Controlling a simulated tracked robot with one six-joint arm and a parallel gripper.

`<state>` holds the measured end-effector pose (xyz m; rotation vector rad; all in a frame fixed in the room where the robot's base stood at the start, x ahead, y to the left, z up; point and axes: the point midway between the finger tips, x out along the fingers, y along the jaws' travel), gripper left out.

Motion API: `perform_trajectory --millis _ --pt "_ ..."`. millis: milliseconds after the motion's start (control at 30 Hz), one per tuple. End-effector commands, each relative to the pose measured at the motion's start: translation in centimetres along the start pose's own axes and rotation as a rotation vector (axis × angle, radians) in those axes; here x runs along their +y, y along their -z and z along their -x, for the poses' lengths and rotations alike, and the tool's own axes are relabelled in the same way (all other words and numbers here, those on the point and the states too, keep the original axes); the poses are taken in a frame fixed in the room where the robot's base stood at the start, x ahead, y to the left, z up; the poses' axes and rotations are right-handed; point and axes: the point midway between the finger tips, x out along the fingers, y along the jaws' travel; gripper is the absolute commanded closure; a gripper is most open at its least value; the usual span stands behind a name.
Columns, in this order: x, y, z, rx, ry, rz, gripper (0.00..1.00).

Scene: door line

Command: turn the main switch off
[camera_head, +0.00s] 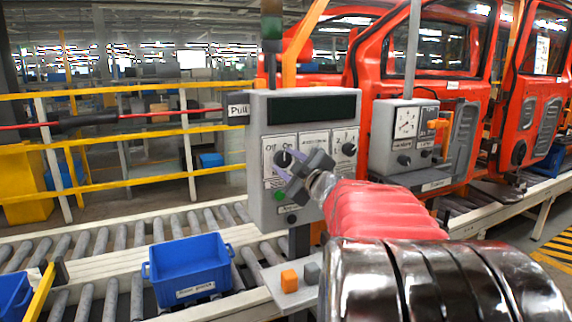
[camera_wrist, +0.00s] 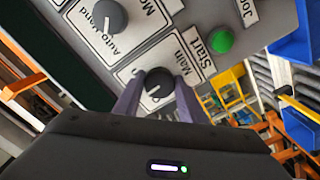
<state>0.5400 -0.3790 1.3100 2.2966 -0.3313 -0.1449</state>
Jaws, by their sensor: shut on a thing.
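The main switch is a dark round knob (camera_head: 283,158) on the left plate of the grey control panel (camera_head: 262,115), under an "Off On" label. In the wrist view the knob (camera_wrist: 158,80) sits beside the "Main" label, with a pale mark on its face. I cannot tell for sure which position it points to. My gripper (camera_head: 288,164) reaches the panel from the lower right, its grey-purple fingers shut on the knob. In the wrist view one finger of my gripper (camera_wrist: 157,98) lies on each side of the knob. My gripper partly covers the panel's middle.
A green start button (camera_wrist: 221,41) is close to the switch. A second box with a gauge (camera_head: 406,122) stands to the right, before red doors (camera_head: 445,110). A blue bin (camera_head: 190,268) sits on the roller conveyor (camera_head: 118,238).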

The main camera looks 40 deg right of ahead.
Motion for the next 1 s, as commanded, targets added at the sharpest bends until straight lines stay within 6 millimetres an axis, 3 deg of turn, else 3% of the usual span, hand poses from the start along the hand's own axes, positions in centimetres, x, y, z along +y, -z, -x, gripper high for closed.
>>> perform_trajectory --millis 600,1000 --pt "-0.11 0.31 -0.08 0.009 0.003 0.564 0.85" --pt "-0.17 0.30 -0.08 0.009 0.004 0.747 0.85"
